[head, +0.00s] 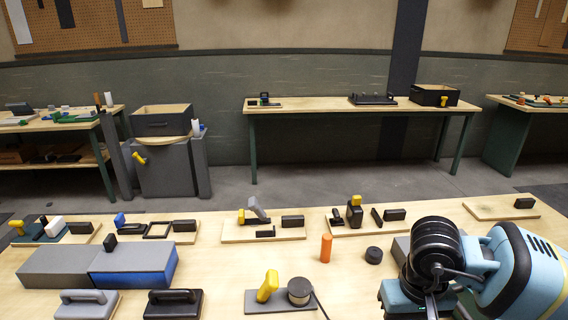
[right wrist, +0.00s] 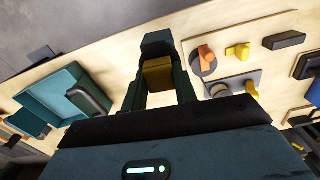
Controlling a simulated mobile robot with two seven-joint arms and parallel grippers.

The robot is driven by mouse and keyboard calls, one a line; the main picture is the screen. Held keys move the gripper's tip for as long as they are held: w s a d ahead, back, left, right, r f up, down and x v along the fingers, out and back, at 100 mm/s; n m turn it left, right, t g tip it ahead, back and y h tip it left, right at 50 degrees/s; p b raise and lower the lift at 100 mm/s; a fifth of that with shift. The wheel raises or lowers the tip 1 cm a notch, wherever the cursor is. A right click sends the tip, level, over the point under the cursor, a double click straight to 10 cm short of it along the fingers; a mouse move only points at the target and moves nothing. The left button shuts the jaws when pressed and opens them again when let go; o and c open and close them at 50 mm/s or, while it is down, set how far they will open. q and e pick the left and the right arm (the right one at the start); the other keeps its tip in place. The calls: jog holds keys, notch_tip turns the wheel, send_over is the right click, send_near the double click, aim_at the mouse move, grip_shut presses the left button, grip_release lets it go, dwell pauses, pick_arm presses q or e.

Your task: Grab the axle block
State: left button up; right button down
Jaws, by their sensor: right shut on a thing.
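My right gripper (right wrist: 158,88) shows in the right wrist view, with its two dark green fingers closed on the axle block (right wrist: 158,75). The block's visible face is mustard yellow-brown, between the fingers. A dark green part (right wrist: 157,43) shows just beyond it; I cannot tell whether it belongs to the block or to a finger. In the head view my right arm covers the bench's front right, and the gripper and block are hidden there. My left gripper is in neither view.
The wooden bench (head: 215,205) carries several small boards with parts. A grey and blue box (head: 132,276) lies at left, an orange cylinder (head: 326,248) and black round piece (head: 373,255) in the middle. A yellow-handled tool (head: 268,286) stands at the front.

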dwell(0.3)
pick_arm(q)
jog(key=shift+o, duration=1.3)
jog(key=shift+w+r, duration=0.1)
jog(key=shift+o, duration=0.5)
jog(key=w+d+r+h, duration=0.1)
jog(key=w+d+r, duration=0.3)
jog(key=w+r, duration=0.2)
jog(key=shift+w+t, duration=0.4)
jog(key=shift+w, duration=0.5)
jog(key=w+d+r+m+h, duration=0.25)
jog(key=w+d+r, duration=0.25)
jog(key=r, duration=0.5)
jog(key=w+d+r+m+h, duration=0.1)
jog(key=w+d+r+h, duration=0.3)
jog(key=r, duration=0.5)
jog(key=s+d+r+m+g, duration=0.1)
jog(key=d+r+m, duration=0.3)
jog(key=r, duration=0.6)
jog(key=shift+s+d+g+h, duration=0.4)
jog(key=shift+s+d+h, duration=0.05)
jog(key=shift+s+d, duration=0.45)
pick_arm(e)
jog(key=w+a+r+n, duration=0.4)
jog(key=a+r+n, duration=0.4)
jog(key=a, duration=0.6)
notch_tip(320, 180, up, 2)
jog(key=shift+a+r, duration=0.1)
jog(key=shift+a, duration=0.25)
